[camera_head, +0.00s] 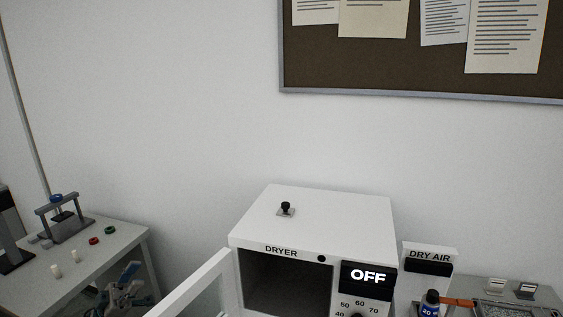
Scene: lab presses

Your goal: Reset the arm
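My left gripper (125,284) shows small at the lower left, beside the right edge of the side table and low in front of it. It looks grey and bluish, and I see nothing held in it. It is too small and dark to tell whether its fingers are open or shut. My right gripper is not in view.
A white dryer (330,215) marked OFF stands at bottom centre, its glass door (205,287) swung open to the left. A side table (105,262) at left bears a small press (65,222).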

